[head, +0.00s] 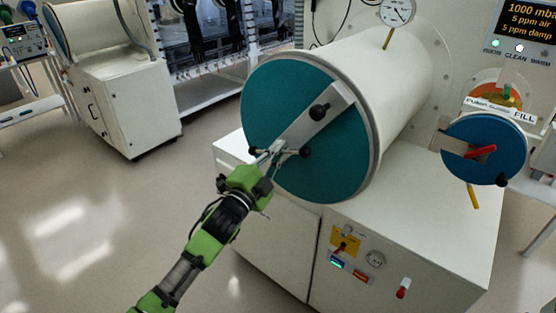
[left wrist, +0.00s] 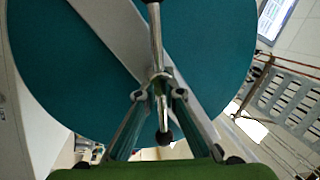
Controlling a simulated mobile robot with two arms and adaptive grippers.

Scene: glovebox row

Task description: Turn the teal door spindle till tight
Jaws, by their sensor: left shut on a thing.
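The round teal door (head: 262,98) closes the front of a large white cylinder in the head view, and a pale clamp bar (head: 318,122) crosses it diagonally. The spindle handle (head: 291,151) is a thin metal rod with black ball ends near the door's middle. In the left wrist view the rod (left wrist: 156,45) stands nearly upright in the picture, in front of the teal door (left wrist: 70,60). My left gripper (head: 274,153) is shut on the rod; its fingertips (left wrist: 158,95) close around it near the middle. My right gripper is not in view.
A smaller blue door (head: 500,140) with a red handle (head: 480,153) is at the right. A dial gauge (head: 396,12) stands above the cylinder. The white cabinet (head: 420,240) below carries a switch panel (head: 345,242). Open floor (head: 70,215) lies to the left.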

